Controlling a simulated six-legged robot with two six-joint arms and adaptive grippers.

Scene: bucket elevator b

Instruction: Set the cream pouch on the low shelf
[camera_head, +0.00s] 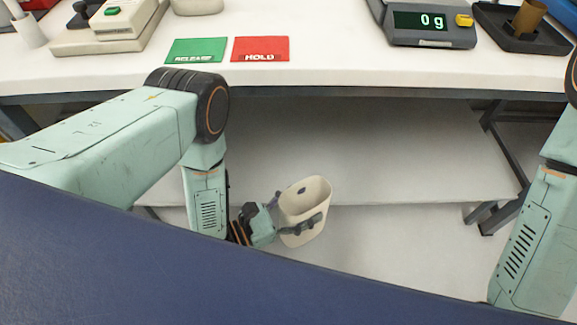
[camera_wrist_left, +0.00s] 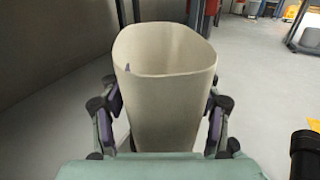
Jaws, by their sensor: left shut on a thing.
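The cream pouch (camera_head: 305,198) is an open-topped, cup-like container held by my left gripper (camera_head: 300,212). In the left wrist view the pouch (camera_wrist_left: 165,75) stands upright between the two fingers of the left gripper (camera_wrist_left: 163,115), with its open mouth up. In the head view it tilts slightly. The low shelf (camera_head: 370,160) is the pale board under the workbench, and the pouch shows in front of its front edge. My right arm enters at the right edge of the head view, but its gripper is out of frame.
The white workbench (camera_head: 350,65) overhangs the low shelf. On it lie a green RELEASE card (camera_head: 195,50), a red HOLD card (camera_head: 260,49), a scale (camera_head: 430,25) reading 0 g and a black tray (camera_head: 515,40). Dark metal legs (camera_head: 497,140) stand at right. The visible shelf surface is clear.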

